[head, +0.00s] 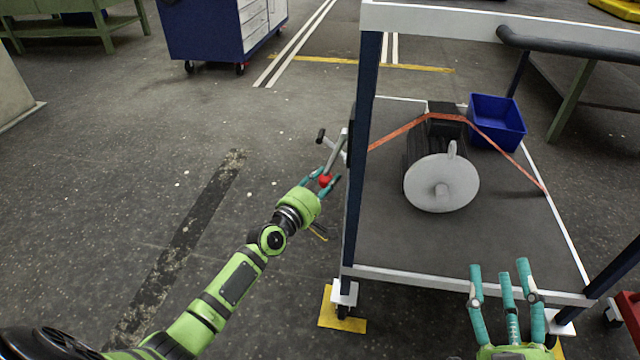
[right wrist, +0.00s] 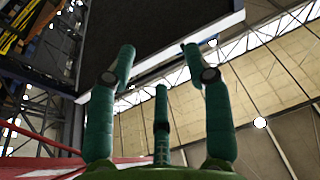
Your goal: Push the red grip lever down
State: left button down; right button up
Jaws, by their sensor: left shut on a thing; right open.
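The red grip lever (head: 324,181) shows as a small red knob beside the left post of the cart, at the lower end of a grey bar (head: 336,153). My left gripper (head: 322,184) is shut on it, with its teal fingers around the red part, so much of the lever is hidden. My right gripper (head: 507,284) is open and empty at the front right, over the cart's front edge. Its three spread teal fingers also show in the right wrist view (right wrist: 160,95), with nothing between them.
The cart's lower shelf (head: 390,240) carries a dark motor with a pale round flange (head: 441,183), an orange strap (head: 400,130) and a blue bin (head: 497,122). A dark blue cart post (head: 361,150) stands just right of my left gripper. The floor to the left is clear.

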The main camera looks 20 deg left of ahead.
pick_arm(q)
jog(key=shift+d+f, duration=0.25)
jog(key=shift+d, duration=0.05)
pick_arm(e)
jog(key=shift+s+a+r+n+t+y, duration=0.1)
jog(key=shift+s+r+t+y, duration=0.15)
jog(key=shift+r, duration=0.3)
jog(key=shift+s+a+r+n+t+y, duration=0.1)
jog(key=shift+s+r+t+y, duration=0.15)
jog(key=shift+r, duration=0.3)
jog(key=shift+s+a+r+n+t+y, duration=0.1)
jog(key=shift+s+r+t+y, duration=0.15)
jog(key=shift+r, duration=0.3)
pick_arm(q)
jog(key=c, duration=0.8)
grip_release()
jog(key=shift+o, duration=0.2)
jog(key=shift+r, duration=0.1)
jog(key=s+a, duration=0.2)
jog(key=s, duration=0.9)
jog(key=shift+s, duration=0.4)
